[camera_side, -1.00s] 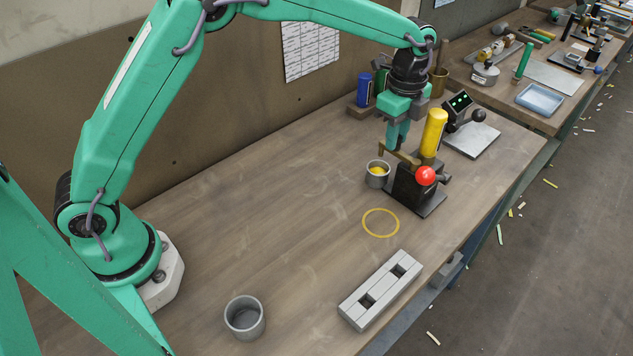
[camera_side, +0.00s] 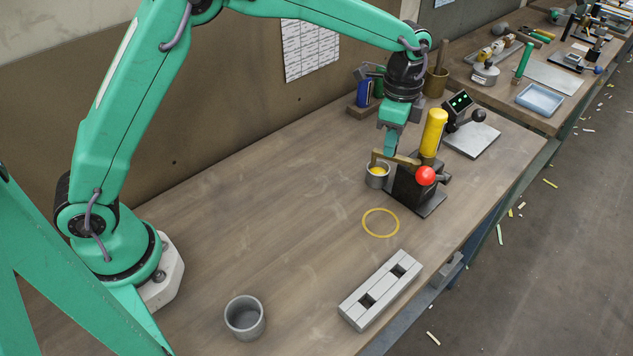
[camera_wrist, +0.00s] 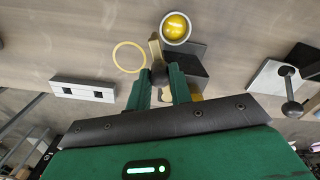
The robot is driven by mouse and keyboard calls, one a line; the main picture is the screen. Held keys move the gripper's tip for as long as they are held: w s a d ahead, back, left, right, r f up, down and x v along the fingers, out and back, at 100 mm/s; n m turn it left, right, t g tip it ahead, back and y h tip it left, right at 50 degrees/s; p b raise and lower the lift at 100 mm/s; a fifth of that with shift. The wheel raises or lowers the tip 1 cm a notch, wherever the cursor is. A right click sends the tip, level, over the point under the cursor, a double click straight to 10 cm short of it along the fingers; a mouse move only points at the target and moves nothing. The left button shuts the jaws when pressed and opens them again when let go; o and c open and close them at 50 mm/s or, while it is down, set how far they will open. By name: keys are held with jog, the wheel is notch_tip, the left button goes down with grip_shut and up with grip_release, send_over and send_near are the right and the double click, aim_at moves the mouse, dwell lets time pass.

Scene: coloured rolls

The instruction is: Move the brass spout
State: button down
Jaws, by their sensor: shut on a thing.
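The brass spout (camera_side: 405,159) sticks out to the left from a dark dispenser block (camera_side: 416,190) with a yellow cylinder (camera_side: 434,132) and a red ball (camera_side: 425,176). Its outer end is over a grey cup (camera_side: 377,181) holding something yellow; the spout (camera_wrist: 154,48) and cup (camera_wrist: 176,28) also show in the wrist view. My gripper (camera_side: 388,154) is shut on the spout from above; in the wrist view its two fingers (camera_wrist: 158,76) stand either side of a dark knob at the spout. The exact contact is partly hidden.
A yellow ring (camera_side: 381,209) is marked on the table in front of the cup. An empty grey cup (camera_side: 245,320) and a grey block with two square holes (camera_side: 355,310) stand nearer. A small display stand (camera_side: 459,102) is behind right. The table's middle is clear.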

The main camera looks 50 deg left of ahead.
jog(key=s+d+n, duration=0.3)
jog(key=d+n, duration=0.2)
jog(key=n, duration=0.8)
jog(key=shift+s+r+n, duration=0.15)
jog(key=shift+n, duration=0.15)
jog(key=shift+d, duration=0.1)
